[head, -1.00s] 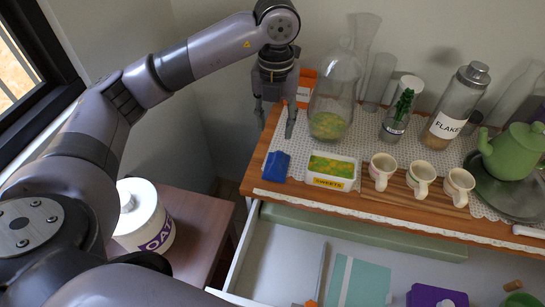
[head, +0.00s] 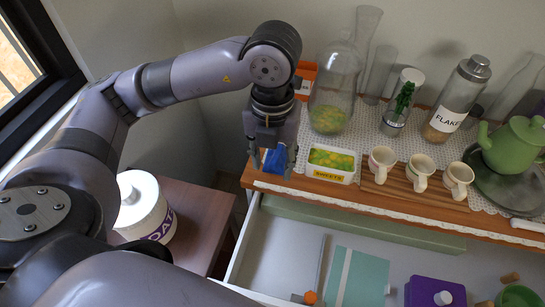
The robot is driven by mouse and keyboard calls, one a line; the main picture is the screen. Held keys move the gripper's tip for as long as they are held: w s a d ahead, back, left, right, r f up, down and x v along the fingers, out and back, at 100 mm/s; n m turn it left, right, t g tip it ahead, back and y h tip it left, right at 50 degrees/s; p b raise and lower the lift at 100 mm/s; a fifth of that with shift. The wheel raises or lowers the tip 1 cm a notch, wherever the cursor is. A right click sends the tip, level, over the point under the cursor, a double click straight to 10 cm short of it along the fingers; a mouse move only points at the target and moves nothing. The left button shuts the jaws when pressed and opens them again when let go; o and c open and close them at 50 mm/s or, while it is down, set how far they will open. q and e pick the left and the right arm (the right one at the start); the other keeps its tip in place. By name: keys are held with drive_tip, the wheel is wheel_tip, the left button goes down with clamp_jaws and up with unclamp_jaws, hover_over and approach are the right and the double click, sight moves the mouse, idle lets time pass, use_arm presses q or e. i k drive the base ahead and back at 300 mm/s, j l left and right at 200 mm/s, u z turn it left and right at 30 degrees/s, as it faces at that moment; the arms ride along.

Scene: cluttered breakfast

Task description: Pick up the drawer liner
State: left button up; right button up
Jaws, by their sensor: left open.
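No thing is clearly marked as the drawer liner. A small blue item (head: 276,161) lies at the left end of the wooden dresser top in the head view. My left gripper (head: 272,169) is open and points down over it, with a finger on each side. The gripper partly hides the blue item, and I cannot tell whether the fingers touch it. A long pale green strip (head: 365,225) lies along the back of the open drawer (head: 262,262), away from the gripper. My right gripper is out of view.
A sweets box (head: 331,174) stands just right of the gripper. A glass jar (head: 332,95) and an orange box (head: 306,82) stand behind. Mugs (head: 419,172) and a green teapot (head: 514,145) are farther right. An oats canister (head: 143,210) stands on a lower side table.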

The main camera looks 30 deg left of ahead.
sight(357, 278)
drive_tip(key=k+l, duration=0.45)
drive_tip(key=k, duration=0.15)
drive_tip(key=k+l, duration=0.45)
drive_tip(key=k, duration=0.15)
drive_tip(key=k+l, duration=0.45)
drive_tip(key=k, duration=0.15)
